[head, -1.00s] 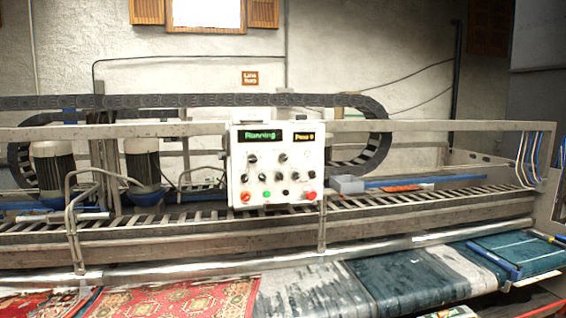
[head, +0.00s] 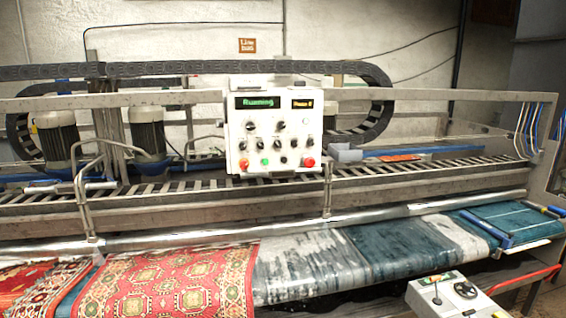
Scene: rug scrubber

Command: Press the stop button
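The white control panel (head: 277,127) stands upright at the front of the machine, near the middle of the head view. Its green display (head: 259,103) reads "Running", and a smaller display (head: 305,103) sits beside it. Several black knobs cover the middle. Along the lower row are a red knob or button (head: 244,164) at the left, a small green button (head: 265,161) and a larger red button (head: 308,162) at the right. I cannot read labels that tell which one is the stop button. Neither of my grippers is in view.
A second control box (head: 452,294) with a black handwheel stands at the bottom right. A metal roller (head: 380,216) and rails run across the front. Below lie a red patterned rug (head: 180,285) and a grey-teal rug (head: 345,262). Two motors stand at the left.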

